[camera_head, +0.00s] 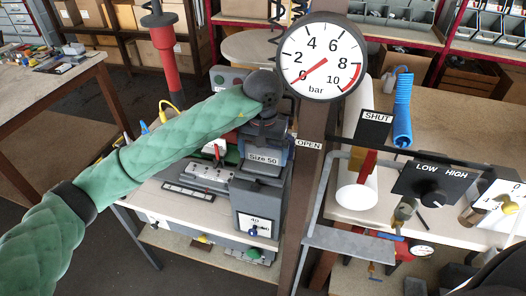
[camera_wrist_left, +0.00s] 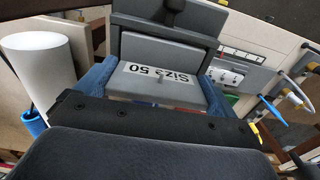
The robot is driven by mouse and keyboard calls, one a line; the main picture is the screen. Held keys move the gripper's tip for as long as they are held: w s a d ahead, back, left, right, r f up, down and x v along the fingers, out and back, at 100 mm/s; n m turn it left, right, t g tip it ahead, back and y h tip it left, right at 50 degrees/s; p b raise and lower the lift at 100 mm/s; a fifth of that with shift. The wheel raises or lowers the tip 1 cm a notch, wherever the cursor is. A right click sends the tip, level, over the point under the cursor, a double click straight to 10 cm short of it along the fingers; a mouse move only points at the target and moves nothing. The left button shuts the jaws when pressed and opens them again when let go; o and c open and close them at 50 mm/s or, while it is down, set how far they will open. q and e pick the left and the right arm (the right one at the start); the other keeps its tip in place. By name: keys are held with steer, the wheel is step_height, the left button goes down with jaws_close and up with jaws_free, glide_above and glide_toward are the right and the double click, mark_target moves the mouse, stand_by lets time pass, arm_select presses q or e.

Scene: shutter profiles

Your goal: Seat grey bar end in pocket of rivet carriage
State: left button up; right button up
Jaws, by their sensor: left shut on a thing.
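My left gripper (camera_head: 266,130) is at the end of the green padded arm, at the top of a grey block labelled "Size 50" (camera_head: 263,172). In the left wrist view, the blue fingers of the left gripper (camera_wrist_left: 155,85) lie on both sides of the grey "Size 50" block (camera_wrist_left: 165,52), shut on it. My wrist hides part of the block in the head view. I cannot tell for sure which part is the grey bar or the rivet carriage. My right gripper does not show.
A silver fixture (camera_head: 210,176) lies on the bench to the left. A white cylinder (camera_head: 358,192), blue coiled hose (camera_head: 402,112) and black LOW/HIGH panel (camera_head: 436,180) are on the right.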

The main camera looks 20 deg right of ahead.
arm_select(q)
steer(key=shift+f, duration=0.1)
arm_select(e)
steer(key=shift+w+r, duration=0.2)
arm_select(q)
steer(key=shift+b, duration=0.3)
steer(key=o, duration=0.7)
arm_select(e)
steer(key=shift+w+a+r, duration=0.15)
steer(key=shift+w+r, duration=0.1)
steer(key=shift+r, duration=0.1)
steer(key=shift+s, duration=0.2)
